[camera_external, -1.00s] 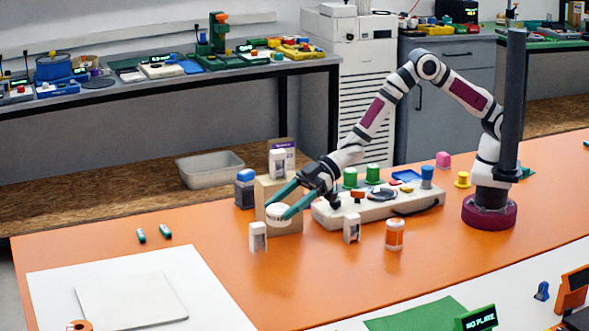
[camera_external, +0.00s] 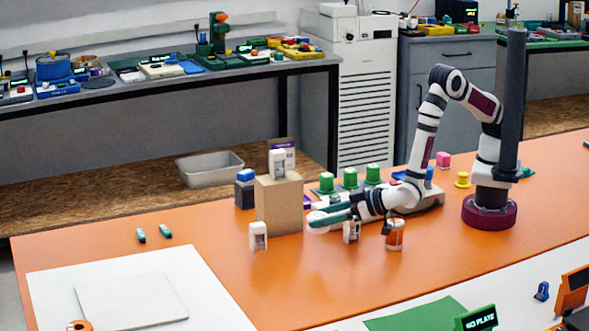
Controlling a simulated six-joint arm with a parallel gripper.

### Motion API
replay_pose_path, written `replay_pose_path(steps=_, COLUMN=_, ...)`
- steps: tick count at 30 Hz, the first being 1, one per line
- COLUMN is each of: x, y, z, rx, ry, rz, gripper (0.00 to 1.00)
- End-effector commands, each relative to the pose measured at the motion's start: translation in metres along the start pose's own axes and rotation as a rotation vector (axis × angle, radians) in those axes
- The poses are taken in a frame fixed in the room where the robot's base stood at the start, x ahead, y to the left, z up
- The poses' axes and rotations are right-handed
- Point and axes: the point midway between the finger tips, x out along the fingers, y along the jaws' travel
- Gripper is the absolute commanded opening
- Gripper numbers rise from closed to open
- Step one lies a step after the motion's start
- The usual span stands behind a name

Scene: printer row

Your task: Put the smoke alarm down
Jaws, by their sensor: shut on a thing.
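The smoke alarm (camera_external: 318,229) is a small white disc, partly hidden by the green fingers. My gripper (camera_external: 316,217) is shut on it and points left, with the arm reaching low in front of the pale panel. The alarm is right of the cardboard box and low over the orange table (camera_external: 220,270). I cannot tell if it touches the table.
The cardboard box (camera_external: 279,208) carries a small white item (camera_external: 277,162). A white bottle (camera_external: 258,236) stands at its front left. Another white bottle (camera_external: 351,237) and an orange-banded jar (camera_external: 394,240) stand close by my gripper. The front middle table is clear.

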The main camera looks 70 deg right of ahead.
Motion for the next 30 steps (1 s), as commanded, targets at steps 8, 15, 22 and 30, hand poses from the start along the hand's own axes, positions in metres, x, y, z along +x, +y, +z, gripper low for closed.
replay_pose_path(steps=8, x=0.009, y=-0.033, z=0.034, rx=-0.003, ry=-0.003, rz=0.001, gripper=0.11)
replay_pose_path(steps=15, x=0.019, y=-0.034, z=0.056, rx=0.001, ry=0.000, rz=-0.001, gripper=0.11)
replay_pose_path(steps=22, x=0.020, y=-0.034, z=0.058, rx=0.001, ry=-0.001, rz=-0.001, gripper=0.11)
replay_pose_path(steps=30, x=0.020, y=-0.034, z=0.059, rx=0.001, ry=-0.001, rz=-0.001, gripper=0.99)
